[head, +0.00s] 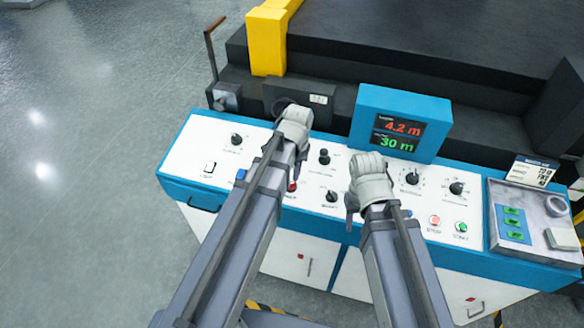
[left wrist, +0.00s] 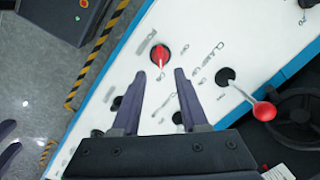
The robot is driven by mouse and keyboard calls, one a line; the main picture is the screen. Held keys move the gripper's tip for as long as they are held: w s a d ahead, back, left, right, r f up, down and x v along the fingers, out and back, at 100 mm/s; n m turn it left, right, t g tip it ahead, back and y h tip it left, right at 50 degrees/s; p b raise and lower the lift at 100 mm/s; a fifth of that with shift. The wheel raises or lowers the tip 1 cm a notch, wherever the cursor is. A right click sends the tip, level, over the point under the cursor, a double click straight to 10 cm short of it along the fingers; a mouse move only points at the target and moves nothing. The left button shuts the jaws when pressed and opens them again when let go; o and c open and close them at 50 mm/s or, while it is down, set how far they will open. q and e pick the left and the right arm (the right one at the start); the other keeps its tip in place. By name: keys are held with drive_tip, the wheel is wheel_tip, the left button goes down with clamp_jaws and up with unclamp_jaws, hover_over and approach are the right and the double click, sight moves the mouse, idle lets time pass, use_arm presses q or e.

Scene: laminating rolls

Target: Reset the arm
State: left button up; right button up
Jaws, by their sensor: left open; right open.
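My left gripper (left wrist: 158,74) is open and empty in the left wrist view, its two dark fingers apart over the white control panel (left wrist: 125,55). In the head view my left arm ends at a pale wrist (head: 294,122) over the back left part of the panel (head: 190,150); its fingers are hidden there. My right gripper (head: 352,203) is mostly hidden below its pale wrist, over the middle of the panel. I see nothing held in it.
A red knob (left wrist: 160,54) and a red-ball lever (left wrist: 263,110) show near the left fingers. A blue display (head: 398,132) reads 4.2 m and 30 m. STOP (head: 435,220) and START (head: 461,227) buttons sit at right. Dark machinery (head: 410,70) rises behind; open floor (head: 90,150) lies left.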

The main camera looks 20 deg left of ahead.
idle(0.4)
use_arm(q)
drive_tip(key=s+d+f+b, duration=0.1)
drive_tip(key=s, duration=0.1)
drive_tip(key=s+d+f+n+b, duration=0.1)
drive_tip(key=s+d, duration=0.1)
drive_tip(key=s+d+f+n, duration=0.1)
drive_tip(key=s+d, duration=0.1)
drive_tip(key=shift+g+b, duration=0.3)
drive_tip(key=shift+b, duration=0.1)
drive_tip(key=s+d+f+n+b, duration=0.2)
drive_tip(key=s+d+n, duration=0.1)
drive_tip(key=s, duration=0.4)
drive_tip(key=shift+s+d+n+g, duration=0.3)
drive_tip(key=shift+d+g, duration=0.1)
drive_tip(key=shift+d, duration=0.4)
use_arm(e)
wheel_tip(320, 180, down, 5)
drive_tip(key=shift+r, duration=0.1)
drive_tip(key=shift+o, duration=0.4)
